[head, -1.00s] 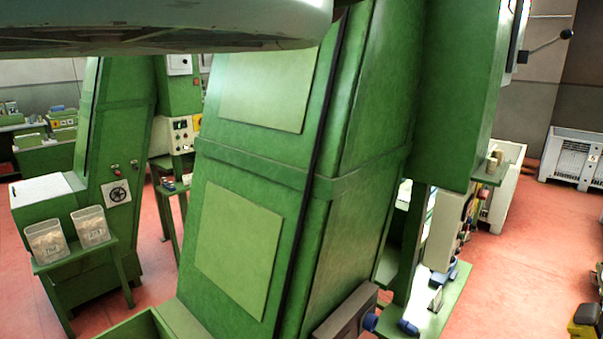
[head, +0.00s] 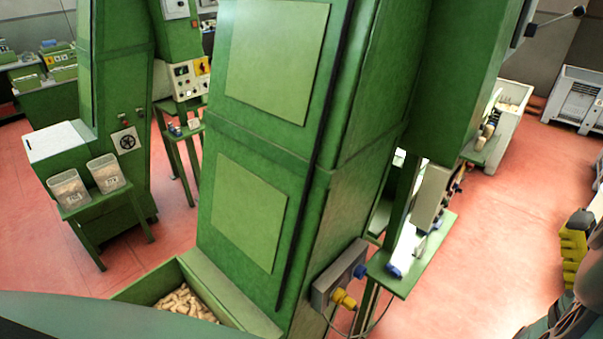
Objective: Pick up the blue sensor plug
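A grey connector box (head: 338,281) is fixed low on the side of the tall green machine. A blue round plug or socket (head: 360,271) is at its right end, and a yellow plug (head: 344,299) sticks out of its front. Another small blue piece (head: 395,270) lies on the narrow green shelf just to the right. I cannot tell which blue piece is the sensor plug. My gripper is not clearly in view. A smooth grey part, probably of my own arm, crosses the bottom left.
The green machine (head: 245,212) fills the middle. A green bin (head: 150,284) of corks stands at its foot. A narrow green shelf (head: 425,262) juts out on the right. Yellow and dark equipment (head: 573,246) is at the right edge. Red floor (head: 480,270) is free between them.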

